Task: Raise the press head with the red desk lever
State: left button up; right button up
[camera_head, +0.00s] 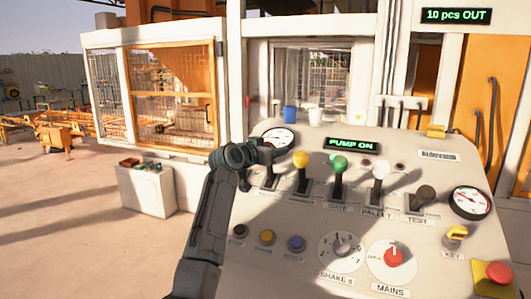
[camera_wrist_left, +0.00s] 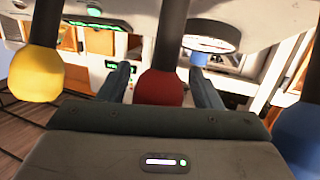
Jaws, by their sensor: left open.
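The red lever knob (camera_wrist_left: 160,88) shows in the left wrist view, on a dark stem between my two finger pads. My left gripper (camera_head: 266,155) is open around it, with a visible gap on each side. The yellow knob (camera_head: 300,159) also shows in the head view. I cannot make out the press head. My right gripper is not in view.
The sloped desk (camera_head: 225,215) also carries a green knob (camera_head: 338,164), a white knob (camera_head: 379,169) and a black lever (camera_head: 424,195). A display (camera_head: 352,145) reads PUMP ON. A red mushroom button (camera_head: 498,274) sits at the lower right. Open floor lies at left.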

pick_arm(q)
jog(key=f+b+v, duration=0.1)
jog(key=b+v, duration=0.3)
jog(key=v, duration=0.6)
jog(key=shift+r, duration=0.3)
jog(key=shift+a, duration=0.15)
jog(key=shift+c, duration=1.3)
jog(key=shift+t, duration=0.6)
jog(key=s+a, duration=0.1)
jog(key=s+f+b, duration=0.1)
jog(key=s, duration=0.1)
jog(key=s+a+b, duration=0.1)
jog(key=shift+s+a+f, duration=0.15)
jog(key=shift+s+a, duration=0.15)
jog(key=shift+s, duration=0.1)
grip_shut()
jog(key=s+a+t+b, duration=0.1)
jog(key=s+a, duration=0.1)
jog(key=s, duration=0.3)
jog(key=p+x, duration=0.6)
jog(key=x, duration=0.7)
jog(key=shift+d, duration=0.2)
